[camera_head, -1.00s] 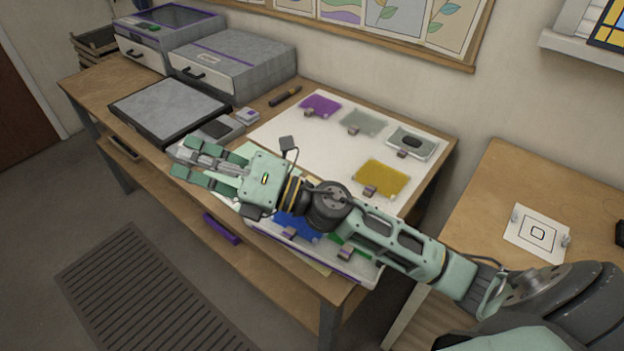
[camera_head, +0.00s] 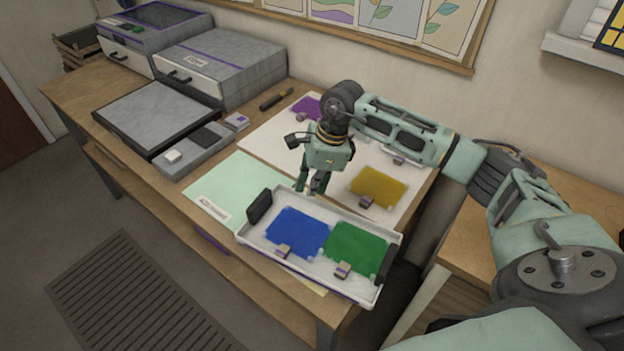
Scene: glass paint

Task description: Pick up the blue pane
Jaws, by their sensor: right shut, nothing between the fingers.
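The blue pane (camera_head: 297,231) lies flat in the left part of a white tray (camera_head: 262,246) at the front right of the workbench. A small clip-like block (camera_head: 283,251) sits at its front edge. My right gripper (camera_head: 312,188) points down just behind the tray's back edge, above the white board, apart from the blue pane. Its fingers are shut and empty. My left gripper is not in view.
A green pane (camera_head: 356,247) lies beside the blue one in the tray, which has dark end handles (camera_head: 259,206). A yellow pane (camera_head: 379,187) and a purple pane (camera_head: 306,106) lie on the white board (camera_head: 262,138). A pale green mat (camera_head: 238,178) is left of the tray.

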